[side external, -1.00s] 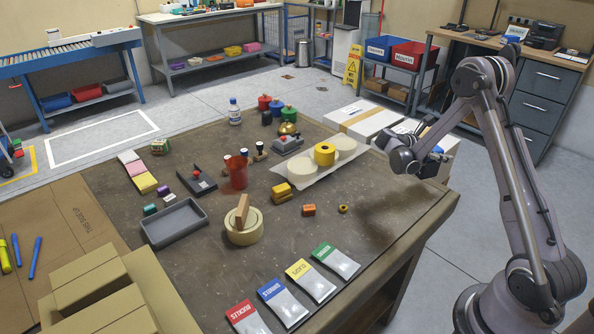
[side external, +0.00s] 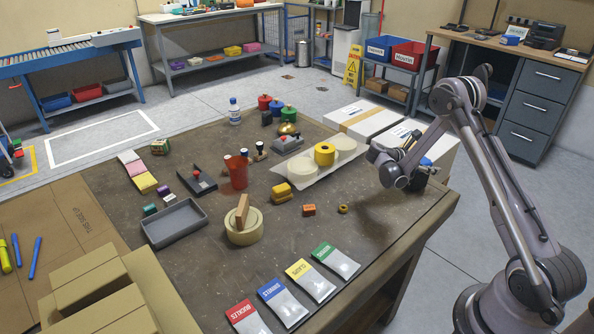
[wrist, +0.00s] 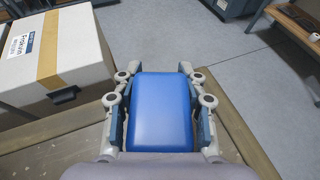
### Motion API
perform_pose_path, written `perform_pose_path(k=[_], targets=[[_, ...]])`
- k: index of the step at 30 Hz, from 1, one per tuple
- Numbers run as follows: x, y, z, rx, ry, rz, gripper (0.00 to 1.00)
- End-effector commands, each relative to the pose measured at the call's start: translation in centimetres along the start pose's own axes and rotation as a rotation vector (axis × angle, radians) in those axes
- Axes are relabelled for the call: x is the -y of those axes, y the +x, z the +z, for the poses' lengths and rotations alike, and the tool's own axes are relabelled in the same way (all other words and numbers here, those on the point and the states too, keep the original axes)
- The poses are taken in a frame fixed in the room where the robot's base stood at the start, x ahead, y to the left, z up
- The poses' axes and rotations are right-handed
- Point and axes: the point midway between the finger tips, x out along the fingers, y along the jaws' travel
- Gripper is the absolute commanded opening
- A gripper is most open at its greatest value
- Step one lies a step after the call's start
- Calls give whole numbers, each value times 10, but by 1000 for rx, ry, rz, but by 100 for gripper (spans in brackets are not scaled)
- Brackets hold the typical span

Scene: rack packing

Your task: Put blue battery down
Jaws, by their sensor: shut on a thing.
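The blue battery (wrist: 161,110) is a rounded blue block that fills the space between my gripper's (wrist: 161,112) two fingers in the wrist view. The fingers are shut on its left and right sides. In the side external view my gripper (side external: 424,172) is over the right corner of the brown worktable (side external: 400,215). A small patch of the blue battery (side external: 426,161) shows there, mostly hidden by the gripper. In the wrist view the table edge lies beneath and around the gripper. The height of the battery above the table is hard to tell.
White boxes (side external: 362,117) with tan tape stand behind the gripper; one white box (wrist: 60,55) is close at left in the wrist view. The table's front right is bare.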

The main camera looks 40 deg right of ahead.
Motion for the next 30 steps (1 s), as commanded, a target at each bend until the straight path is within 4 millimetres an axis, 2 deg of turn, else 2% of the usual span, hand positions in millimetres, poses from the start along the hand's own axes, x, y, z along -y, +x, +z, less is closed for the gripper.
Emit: perform_pose_path(k=[2, 3, 5, 17, 23, 30], targets=[[0, 1, -2, 2, 0, 0, 0], [0, 1, -2, 0, 0, 0, 50], [0, 1, -2, 0, 0, 0, 64], [0, -1, 2, 0, 0, 0, 64], [-1, -31, 1, 0, -1, 3, 64], [-1, -80, 1, 0, -1, 4, 64]])
